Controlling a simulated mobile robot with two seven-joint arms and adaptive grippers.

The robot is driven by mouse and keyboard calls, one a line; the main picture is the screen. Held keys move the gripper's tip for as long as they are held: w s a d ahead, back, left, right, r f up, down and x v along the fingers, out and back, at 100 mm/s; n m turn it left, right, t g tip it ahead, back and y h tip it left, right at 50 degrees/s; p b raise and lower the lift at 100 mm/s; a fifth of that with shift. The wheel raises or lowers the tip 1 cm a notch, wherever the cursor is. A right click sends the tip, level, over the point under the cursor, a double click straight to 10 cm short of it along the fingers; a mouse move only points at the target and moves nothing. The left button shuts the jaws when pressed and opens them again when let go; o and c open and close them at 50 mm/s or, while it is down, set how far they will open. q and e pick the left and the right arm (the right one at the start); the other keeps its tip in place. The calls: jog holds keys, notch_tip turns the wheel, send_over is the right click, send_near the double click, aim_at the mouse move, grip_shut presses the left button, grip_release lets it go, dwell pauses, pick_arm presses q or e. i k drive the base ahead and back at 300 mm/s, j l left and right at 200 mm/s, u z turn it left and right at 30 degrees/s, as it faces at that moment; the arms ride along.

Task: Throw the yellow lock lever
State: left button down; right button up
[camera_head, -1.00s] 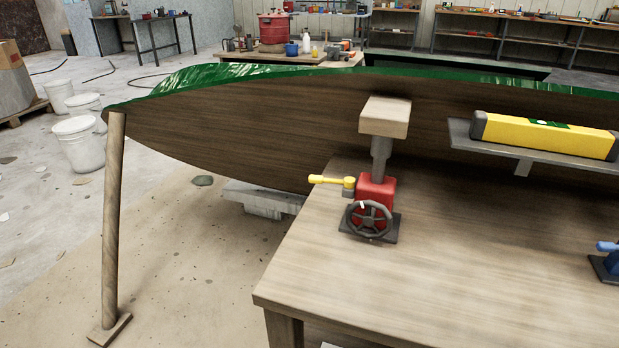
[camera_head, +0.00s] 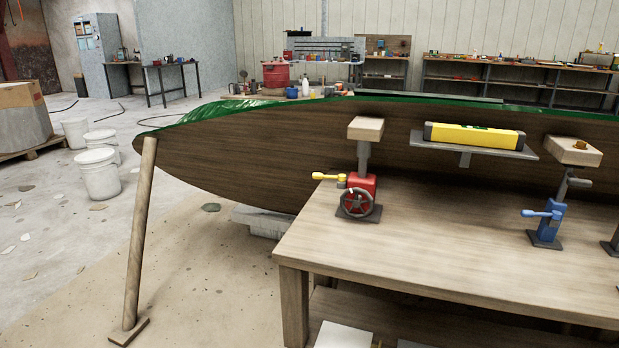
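The yellow lock lever (camera_head: 328,177) sticks out to the left from the upper part of a red jack (camera_head: 367,184). It lies about level. The red jack stands on the left part of the wooden table and has a dark handwheel (camera_head: 357,203) on its front. Its post carries a wooden block (camera_head: 366,128) against the side of the wooden hull (camera_head: 240,150). Neither of my grippers shows in the head view.
A blue jack (camera_head: 546,225) with a blue lever stands farther right on the table (camera_head: 430,245). A yellow spirit level (camera_head: 474,137) lies on a grey shelf by the hull. A slanted wooden prop (camera_head: 139,235) stands at the left. The table's front left is clear.

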aim_at(340, 177)
jog(key=z, duration=0.4)
jog(key=k+z, duration=0.15)
jog(key=z, duration=0.25)
jog(key=l+z, duration=0.1)
jog(key=z, duration=0.3)
jog(key=j+z, duration=0.2)
jog(key=z, duration=0.15)
jog(key=j+z, duration=0.15)
jog(key=z, duration=0.2)
jog(key=j+z, duration=0.2)
jog(key=z, duration=0.15)
jog(key=k+j, duration=0.1)
jog(key=j, duration=0.35)
jog(key=k+j, duration=0.1)
jog(key=j, duration=0.3)
jog(key=k+j, duration=0.1)
jog(key=j, duration=0.35)
jog(key=k+j, duration=0.1)
jog(key=j, duration=0.35)
jog(key=k+j, duration=0.1)
jog(key=j, duration=0.35)
